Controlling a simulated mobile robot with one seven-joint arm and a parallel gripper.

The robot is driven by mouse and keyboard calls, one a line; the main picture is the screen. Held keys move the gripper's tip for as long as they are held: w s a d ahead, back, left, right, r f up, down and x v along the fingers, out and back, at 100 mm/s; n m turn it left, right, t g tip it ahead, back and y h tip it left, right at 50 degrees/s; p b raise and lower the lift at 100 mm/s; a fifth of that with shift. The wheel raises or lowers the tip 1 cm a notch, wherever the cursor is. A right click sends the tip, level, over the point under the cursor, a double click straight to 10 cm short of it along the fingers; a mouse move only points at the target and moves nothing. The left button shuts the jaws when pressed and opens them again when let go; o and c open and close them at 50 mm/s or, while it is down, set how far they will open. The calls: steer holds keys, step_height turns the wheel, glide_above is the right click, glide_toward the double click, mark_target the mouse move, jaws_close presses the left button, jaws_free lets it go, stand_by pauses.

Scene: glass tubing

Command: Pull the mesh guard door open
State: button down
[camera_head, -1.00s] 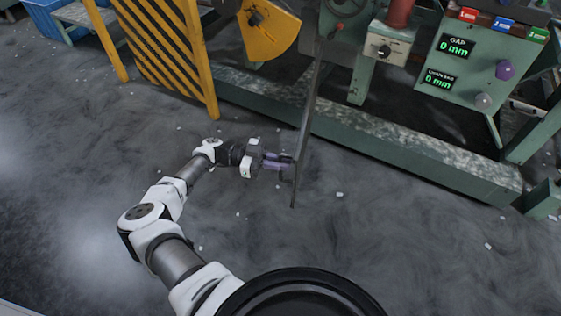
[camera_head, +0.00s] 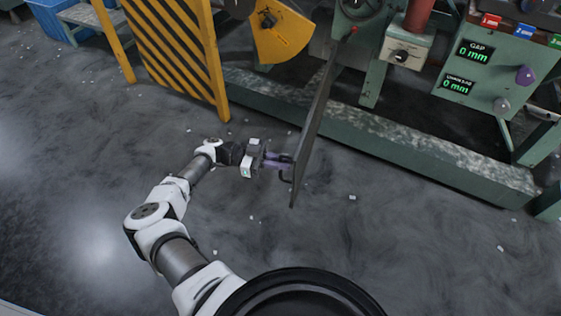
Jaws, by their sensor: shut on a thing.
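The mesh guard door (camera_head: 314,130) shows as a narrow dark panel, seen nearly edge-on, standing out from the green machine toward me. A dark handle (camera_head: 286,177) sticks out from its left face near the free end. My gripper (camera_head: 283,163) reaches in from the left, its purple-tinted fingers shut on the handle. The exact contact is small and partly hidden. The face of the door on its right side is hidden.
A yellow frame with a black-striped panel (camera_head: 168,50) stands at the upper left. A green machine beam (camera_head: 380,142) runs along the floor behind the door. A control panel (camera_head: 490,75) is at upper right. The grey floor (camera_head: 400,250) in front is clear apart from small white bits.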

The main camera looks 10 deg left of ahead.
steer(key=c, duration=1.5)
jaws_free()
steer(key=shift+c, duration=0.2)
steer(key=a+b, duration=0.5)
steer(key=a, duration=0.8)
steer(key=shift+w+a, duration=0.2)
steer(key=shift+a, duration=0.2)
